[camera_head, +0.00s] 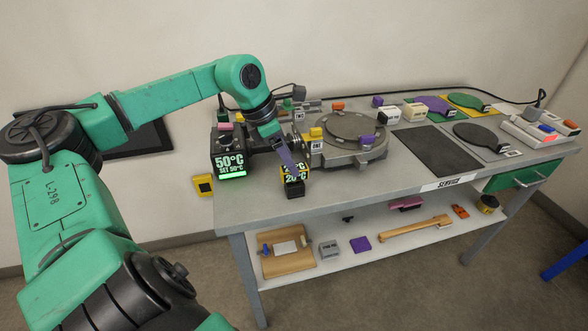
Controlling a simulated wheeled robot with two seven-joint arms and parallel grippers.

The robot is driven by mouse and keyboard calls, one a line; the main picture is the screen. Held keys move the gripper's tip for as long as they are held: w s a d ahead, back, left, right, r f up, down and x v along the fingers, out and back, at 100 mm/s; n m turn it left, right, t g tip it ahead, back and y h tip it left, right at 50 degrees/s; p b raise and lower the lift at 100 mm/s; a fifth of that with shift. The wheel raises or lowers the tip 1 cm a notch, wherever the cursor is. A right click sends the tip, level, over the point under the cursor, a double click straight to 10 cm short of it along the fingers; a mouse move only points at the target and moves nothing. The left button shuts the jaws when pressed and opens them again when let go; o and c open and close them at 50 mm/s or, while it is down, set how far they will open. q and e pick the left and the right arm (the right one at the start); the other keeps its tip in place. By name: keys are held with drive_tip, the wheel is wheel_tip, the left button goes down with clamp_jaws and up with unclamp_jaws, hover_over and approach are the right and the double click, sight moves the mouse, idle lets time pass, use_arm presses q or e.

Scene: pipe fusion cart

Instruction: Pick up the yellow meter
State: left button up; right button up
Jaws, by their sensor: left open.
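The yellow meter (295,180) is a small yellow and black box on the front left part of the grey table, with a display reading 20°C. My left gripper (289,163) points down at the top of the meter, with its jaws open. The fingers cover part of the meter's upper side, and I cannot tell whether they touch it. My right gripper is not in view.
A black unit reading 50°C (230,160) stands just left of the meter. A round grey machine (349,140) sits behind and to the right. The dark mat (440,152) is bare. Tools and boxes lie on the white lower shelf (345,262).

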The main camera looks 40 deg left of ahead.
sight(294, 179)
use_arm(q)
drive_tip(key=shift+d+x, duration=0.25)
drive_tip(key=shift+x, duration=1)
drive_tip(key=shift+w+f, duration=0.1)
drive_tip(key=shift+f, duration=0.4)
clamp_jaws()
drive_tip(key=shift+r, duration=0.1)
